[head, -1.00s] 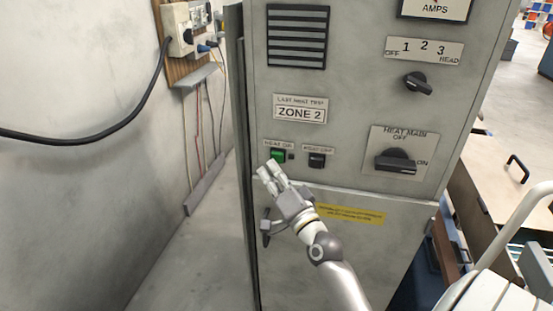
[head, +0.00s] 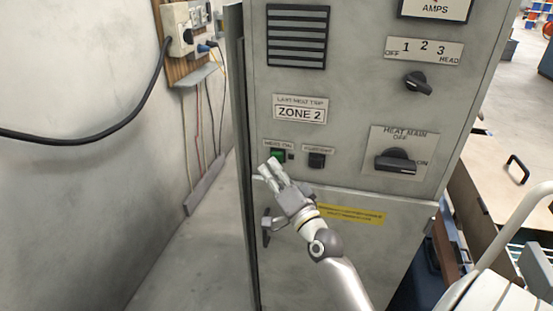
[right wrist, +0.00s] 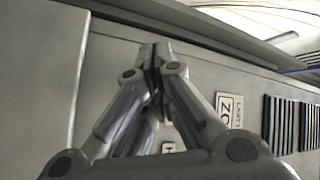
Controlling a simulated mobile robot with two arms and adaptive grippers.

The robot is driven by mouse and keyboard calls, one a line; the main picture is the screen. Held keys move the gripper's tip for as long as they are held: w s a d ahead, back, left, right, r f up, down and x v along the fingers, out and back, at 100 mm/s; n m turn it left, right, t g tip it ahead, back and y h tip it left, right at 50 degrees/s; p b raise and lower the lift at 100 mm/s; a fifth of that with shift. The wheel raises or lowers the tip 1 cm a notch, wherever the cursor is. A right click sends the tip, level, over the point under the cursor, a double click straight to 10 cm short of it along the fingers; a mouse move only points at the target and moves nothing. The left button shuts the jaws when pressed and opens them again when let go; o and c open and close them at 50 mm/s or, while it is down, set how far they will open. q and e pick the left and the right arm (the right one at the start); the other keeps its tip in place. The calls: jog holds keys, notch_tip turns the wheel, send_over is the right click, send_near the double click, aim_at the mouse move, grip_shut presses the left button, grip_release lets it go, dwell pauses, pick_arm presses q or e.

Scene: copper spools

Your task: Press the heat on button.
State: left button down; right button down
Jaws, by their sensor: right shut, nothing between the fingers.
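The green heat on button (head: 277,154) is on the front of the grey cabinet (head: 350,60), under a small label at the panel's lower left. My right gripper (head: 269,167) is shut and empty, its fingertips just below the button in the head view and overlapping its lower edge. I cannot tell whether they touch it. In the right wrist view the shut fingers (right wrist: 154,62) point at the cabinet face, and the button is hidden. My left gripper is not in view.
The dark heat off button (head: 317,159) is just right of the green one. The heat main switch (head: 397,161) is further right. A door handle (head: 266,228) is below my gripper. A wall with a black cable (head: 95,136) stands at the left.

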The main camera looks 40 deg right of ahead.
jog(key=shift+w+d, duration=0.25)
jog(key=shift+d, duration=0.1)
dwell(0.7)
jog(key=shift+a, duration=0.1)
jog(key=shift+s+a+p, duration=0.3)
jog(key=shift+s+a, duration=0.25)
jog(key=shift+a, duration=0.05)
dwell(0.3)
jog(key=shift+s+a+p, duration=0.65)
jog(key=shift+s+a, duration=1)
jog(key=shift+a, duration=0.25)
